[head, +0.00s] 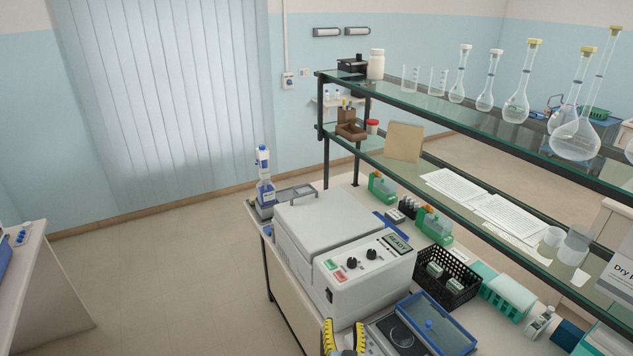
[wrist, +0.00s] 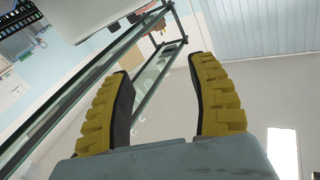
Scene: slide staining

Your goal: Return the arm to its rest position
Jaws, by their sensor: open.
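My gripper (head: 344,326) shows at the bottom edge of the head view, with its two yellow-padded fingers pointing up and standing apart. The rest of my arm is out of the head view. In the wrist view the gripper (wrist: 161,66) is open, with nothing between its fingers. In the head view the fingers appear just in front of the white centrifuge-like machine (head: 335,245); whether they touch anything is not clear.
A glass shelf (head: 450,115) with several flasks runs above the bench at right. The floor (head: 170,270) at left is clear up to a side table (head: 45,295).

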